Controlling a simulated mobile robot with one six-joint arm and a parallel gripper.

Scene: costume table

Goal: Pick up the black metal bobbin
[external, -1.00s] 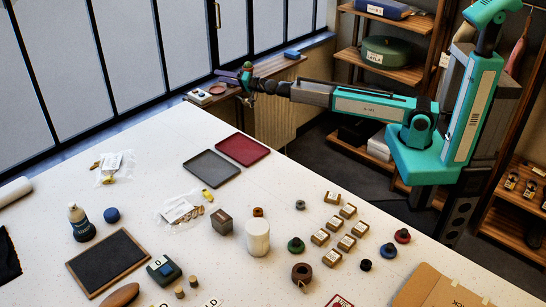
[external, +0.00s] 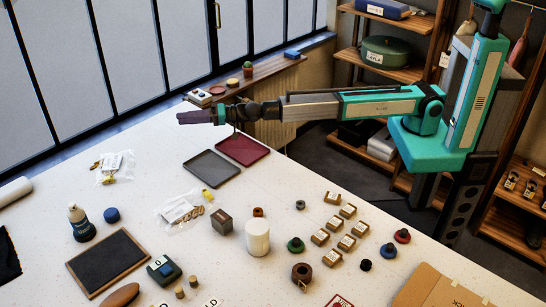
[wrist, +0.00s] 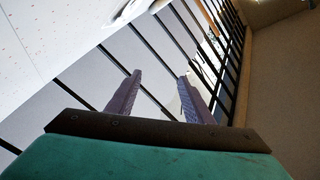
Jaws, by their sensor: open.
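A small black, squat round piece (external: 366,265), which looks like the black metal bobbin, stands on the white table at the lower right in the external view. Its metal finish is too small to tell. My gripper (external: 182,118) is far from it, over the table's back edge at the upper left, pointing left. In the wrist view my gripper (wrist: 161,76) has its two purple-grey fingers apart with nothing between them. The bobbin is not in the wrist view, which shows windows, a wall and a strip of pale tabletop.
A cardboard piece (external: 440,290) lies at the front right. A grey bobbin (external: 300,204) and white cylinder (external: 257,238) stand farther left.

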